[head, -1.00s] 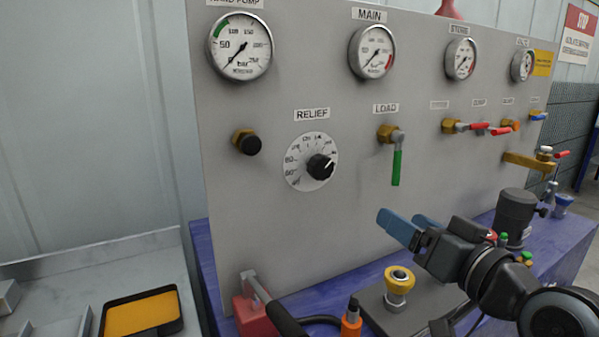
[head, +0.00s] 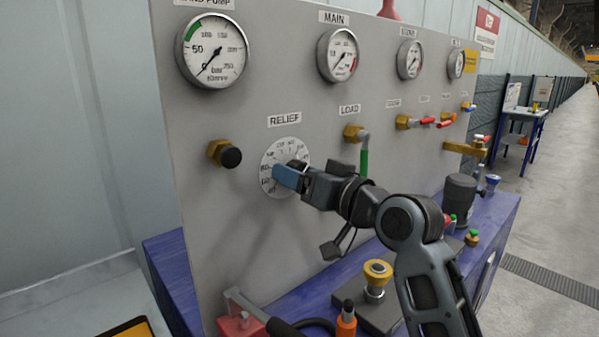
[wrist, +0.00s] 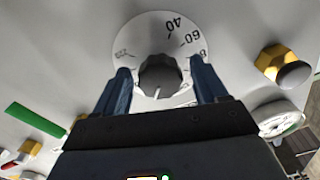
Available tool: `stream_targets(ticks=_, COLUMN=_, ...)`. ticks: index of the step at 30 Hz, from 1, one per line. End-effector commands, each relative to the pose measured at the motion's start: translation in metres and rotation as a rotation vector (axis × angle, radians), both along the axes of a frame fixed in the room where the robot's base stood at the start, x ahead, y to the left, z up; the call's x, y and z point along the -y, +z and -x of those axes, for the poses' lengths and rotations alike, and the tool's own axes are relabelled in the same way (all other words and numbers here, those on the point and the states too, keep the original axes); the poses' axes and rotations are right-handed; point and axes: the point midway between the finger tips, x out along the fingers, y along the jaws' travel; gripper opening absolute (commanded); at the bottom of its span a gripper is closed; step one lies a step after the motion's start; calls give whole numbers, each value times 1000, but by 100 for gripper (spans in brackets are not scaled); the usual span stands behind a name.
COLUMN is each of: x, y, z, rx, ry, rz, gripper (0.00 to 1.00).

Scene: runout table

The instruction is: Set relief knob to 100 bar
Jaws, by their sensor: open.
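The relief dial (head: 272,157) is a white round scale under the RELIEF label on the grey panel. In the head view its knob is hidden behind my gripper (head: 286,176). In the wrist view the black knob (wrist: 160,78) shows in the middle of the dial (wrist: 150,32), with a white pointer line at its lower edge. My gripper (wrist: 162,88) is open, its two blue fingers on either side of the knob with gaps visible. The numbers 40, 60 and 80 read along the dial's upper right there. I cannot tell the exact setting.
A brass fitting with a black cap (head: 226,154) sticks out left of the dial. The green LOAD lever (head: 364,160) hangs close to the right. A yellow-topped part (head: 377,275) and a red hand pump (head: 240,322) stand below on the blue bench.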

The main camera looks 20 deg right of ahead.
Motion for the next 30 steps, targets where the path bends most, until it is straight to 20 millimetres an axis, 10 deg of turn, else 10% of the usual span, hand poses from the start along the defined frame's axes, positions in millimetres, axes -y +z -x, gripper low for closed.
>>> stream_targets(ticks=9, x=-1, y=0, z=-3, rx=0, ry=0, rz=0, gripper=72)
stream_targets(ticks=30, x=-1, y=-2, z=-3, rx=-2, ry=1, rz=0, gripper=17)
